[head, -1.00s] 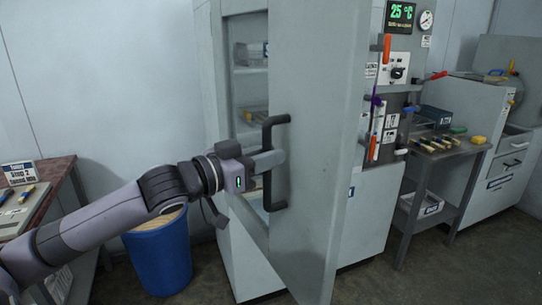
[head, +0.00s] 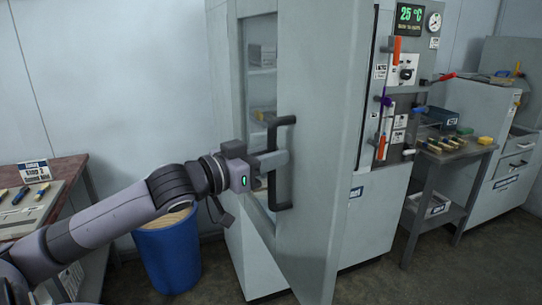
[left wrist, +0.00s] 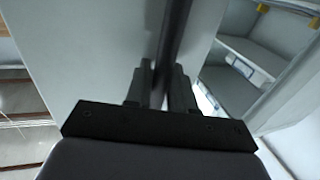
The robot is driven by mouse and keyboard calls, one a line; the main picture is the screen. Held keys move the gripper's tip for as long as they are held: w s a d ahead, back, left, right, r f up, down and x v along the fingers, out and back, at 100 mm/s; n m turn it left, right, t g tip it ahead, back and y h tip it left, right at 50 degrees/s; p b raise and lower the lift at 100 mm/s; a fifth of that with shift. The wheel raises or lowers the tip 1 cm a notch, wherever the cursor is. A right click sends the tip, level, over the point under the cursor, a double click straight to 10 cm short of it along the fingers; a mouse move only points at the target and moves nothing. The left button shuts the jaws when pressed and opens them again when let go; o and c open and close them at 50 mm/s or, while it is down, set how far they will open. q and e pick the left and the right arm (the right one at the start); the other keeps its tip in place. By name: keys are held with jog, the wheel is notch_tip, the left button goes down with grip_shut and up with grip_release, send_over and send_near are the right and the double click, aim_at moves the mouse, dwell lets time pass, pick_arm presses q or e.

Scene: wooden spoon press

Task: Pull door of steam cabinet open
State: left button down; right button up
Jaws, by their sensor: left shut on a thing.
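The steam cabinet (head: 225,150) stands in the middle of the head view. Its grey door (head: 318,90) is partly open, and shelves show through the gap on its left. The black door handle (head: 283,195) is a vertical bar on the door. My left gripper (head: 278,160) is shut on the handle at about its mid-height. In the left wrist view the dark handle bar (left wrist: 176,40) runs between the two fingers of the gripper (left wrist: 162,85). My right gripper is not in view.
A blue bin (head: 170,256) stands left of the cabinet. A side table (head: 60,175) with brushes and a sign is at the far left. The control panel (head: 405,70) is right of the door, beside a metal table (head: 450,160) with several tools. Dark floor (head: 480,265) is clear at right.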

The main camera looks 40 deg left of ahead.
pick_arm(q)
jog(key=c, duration=1.1)
grip_release()
jog(key=shift+a, duration=0.15)
jog(key=shift+v, duration=3.55)
